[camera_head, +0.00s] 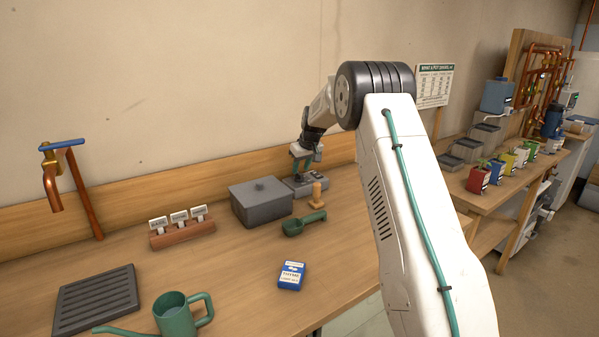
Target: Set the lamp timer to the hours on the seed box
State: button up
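The seed box (291,275) is a small blue and white packet lying on the bench, front centre. Its label seems to read THYME; the smaller print is too small to read. A low grey device (301,187), which may be the lamp timer, sits at the back of the bench near the wall. Its dial or setting cannot be made out. My gripper (303,167) points down right over this device, its green-grey fingers close to it. Whether they touch it, and whether they are open or shut, is too small to tell.
A label holder (182,232), a watering can (181,314), a slatted tray (97,301) and a copper tap (57,185) are further left. My arm hides the bench's right part.

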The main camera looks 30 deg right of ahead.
aim_at(299, 177)
jog(key=shift+x, duration=1.2)
grip_shut()
jog(key=shift+a, duration=0.25)
jog(key=shift+d, duration=0.15)
